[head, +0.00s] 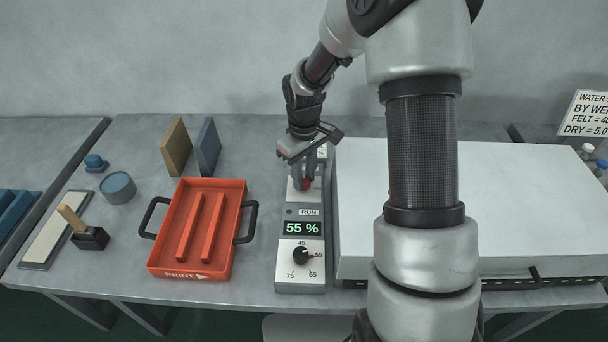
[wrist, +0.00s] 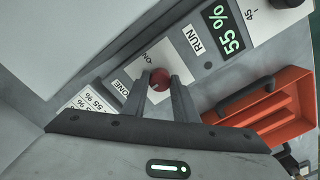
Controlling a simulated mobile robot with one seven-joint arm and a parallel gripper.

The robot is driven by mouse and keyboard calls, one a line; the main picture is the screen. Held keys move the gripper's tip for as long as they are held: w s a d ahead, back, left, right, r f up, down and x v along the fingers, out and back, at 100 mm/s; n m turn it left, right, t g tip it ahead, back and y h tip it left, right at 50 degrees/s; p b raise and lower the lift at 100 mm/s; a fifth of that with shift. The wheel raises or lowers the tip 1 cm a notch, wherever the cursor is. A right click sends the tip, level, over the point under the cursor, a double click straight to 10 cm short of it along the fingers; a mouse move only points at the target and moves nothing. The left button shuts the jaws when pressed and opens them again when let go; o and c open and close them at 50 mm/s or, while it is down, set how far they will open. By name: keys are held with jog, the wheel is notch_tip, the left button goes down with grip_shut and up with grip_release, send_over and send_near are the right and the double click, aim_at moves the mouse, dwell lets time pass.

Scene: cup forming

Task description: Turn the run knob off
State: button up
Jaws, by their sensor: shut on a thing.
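The run knob is red and shows in the wrist view (wrist: 160,79) between my gripper's two fingers, on a white plate of the control panel. It also shows partly in the head view (head: 306,184), under the fingertips. My gripper (head: 303,180) points down over the panel and is shut on the knob; its fingertips also show in the wrist view (wrist: 160,86). The control panel (head: 289,255) has a RUN label, a green display reading 55 % and a black dial near its front. The dial's red pointer is by 55. The gripper hides part of the panel's far end.
An orange-red tray (head: 239,265) with black handles, marked PRINT, stands just left of the panel. A large white-topped unit (head: 545,200) stands close on the right. Two upright boards (head: 177,148) and a blue-grey round pot (head: 118,188) stand farther left.

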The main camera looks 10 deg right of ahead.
aim_at(304, 179)
jog(key=o, duration=1.1)
jog(key=shift+c, duration=0.2)
notch_tip(304, 179, up, 18)
jog(key=p, duration=0.2)
jog(key=shift+f, duration=0.2)
